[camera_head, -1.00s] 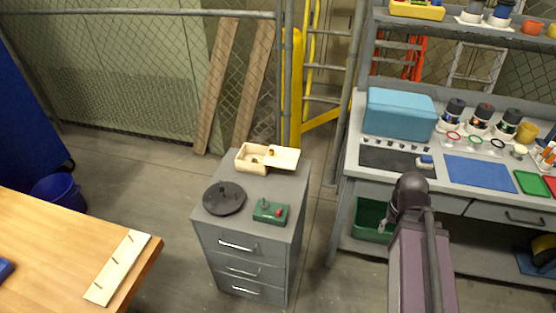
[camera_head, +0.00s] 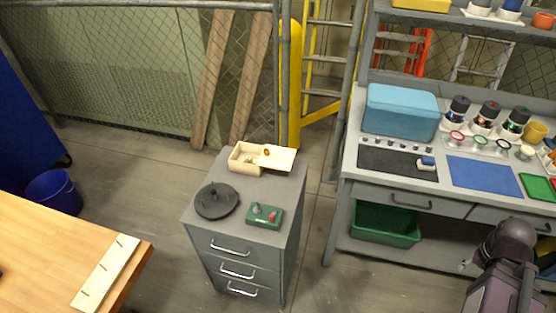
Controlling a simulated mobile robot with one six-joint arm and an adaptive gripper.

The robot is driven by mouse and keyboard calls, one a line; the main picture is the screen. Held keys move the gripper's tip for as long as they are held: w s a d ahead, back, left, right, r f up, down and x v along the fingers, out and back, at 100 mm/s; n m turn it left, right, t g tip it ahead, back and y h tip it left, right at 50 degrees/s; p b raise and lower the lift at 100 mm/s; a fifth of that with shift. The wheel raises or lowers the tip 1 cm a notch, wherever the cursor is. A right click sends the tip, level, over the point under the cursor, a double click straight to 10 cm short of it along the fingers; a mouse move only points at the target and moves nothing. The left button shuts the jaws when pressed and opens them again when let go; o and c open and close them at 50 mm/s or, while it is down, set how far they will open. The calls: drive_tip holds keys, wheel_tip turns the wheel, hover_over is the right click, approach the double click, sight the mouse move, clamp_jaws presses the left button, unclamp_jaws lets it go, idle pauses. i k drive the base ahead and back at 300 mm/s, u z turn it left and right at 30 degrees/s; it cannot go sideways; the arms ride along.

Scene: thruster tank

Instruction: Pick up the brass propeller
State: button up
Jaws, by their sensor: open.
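I cannot make out a brass propeller for certain in the head view. A small wooden box (camera_head: 245,160) with its pale lid (camera_head: 278,159) slid to the right stands on the grey drawer cabinet (camera_head: 238,251). Small brass-toned bits show in the box, and a small orange-brown knob (camera_head: 266,152) shows at the lid; they are too small to identify. My dark arm joint shows at the lower right, in front of the workbench. My gripper is not in view.
On the cabinet are a black round disc with a post (camera_head: 216,201) and a green control box (camera_head: 264,215). The workbench (camera_head: 349,174) at right holds a blue case (camera_head: 399,111). A wooden table (camera_head: 40,262) is at lower left. Floor shows between table and cabinet.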

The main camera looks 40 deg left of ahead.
sight(249, 160)
drive_tip(key=z, duration=1.05)
drive_tip(key=k, duration=1.2)
drive_tip(key=u, duration=3.9)
drive_tip(key=i, duration=0.1)
drive_tip(key=z, duration=1.85)
